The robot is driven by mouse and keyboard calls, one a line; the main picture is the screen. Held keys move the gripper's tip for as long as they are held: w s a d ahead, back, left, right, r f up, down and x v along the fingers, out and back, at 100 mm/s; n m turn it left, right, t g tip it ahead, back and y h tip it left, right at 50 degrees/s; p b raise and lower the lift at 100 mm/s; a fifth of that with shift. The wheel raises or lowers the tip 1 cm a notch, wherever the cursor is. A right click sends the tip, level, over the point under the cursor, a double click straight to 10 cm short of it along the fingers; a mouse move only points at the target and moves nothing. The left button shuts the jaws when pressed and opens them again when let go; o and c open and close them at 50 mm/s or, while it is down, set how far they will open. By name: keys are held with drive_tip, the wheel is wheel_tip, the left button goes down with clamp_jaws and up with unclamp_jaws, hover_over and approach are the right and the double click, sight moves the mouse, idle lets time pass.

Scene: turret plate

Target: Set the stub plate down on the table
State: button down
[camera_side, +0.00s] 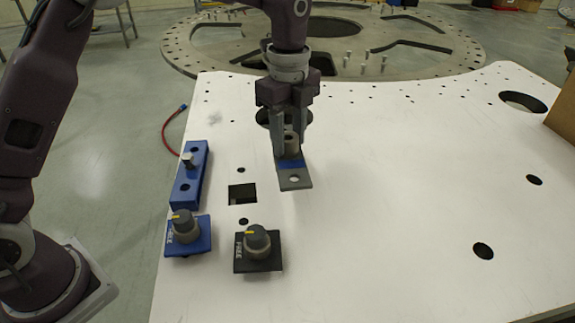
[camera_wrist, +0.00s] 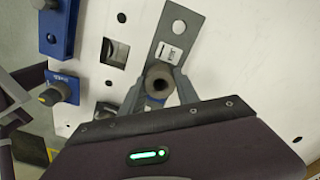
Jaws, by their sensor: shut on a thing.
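The stub plate (camera_side: 294,181) is a flat grey plate with a hole near its end, a blue band and an upright round stub. My gripper (camera_side: 289,145) is shut on the stub. The plate hangs over the white table (camera_side: 400,220); whether it touches the surface I cannot tell. In the wrist view, the stub plate (camera_wrist: 179,32) reaches away from my gripper (camera_wrist: 161,88), whose fingers stand either side of the round, hollow-topped stub. A small white label shows on the plate. The plate's near end is partly hidden by the fingers.
Left of the plate are a square opening (camera_side: 242,194), a blue bar block (camera_side: 190,175) with a bolt, a blue knob plate (camera_side: 188,237) and a black knob plate (camera_side: 258,250). A red hose (camera_side: 168,125) lies beyond the left edge. The table's right side is mostly clear, with several holes.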

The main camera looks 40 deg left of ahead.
sight(288, 159)
wheel_tip(288, 159, down, 5)
drive_tip(key=shift+f, duration=0.1)
drive_tip(key=shift+f, duration=0.1)
drive_tip(key=c, duration=0.9)
unclamp_jaws()
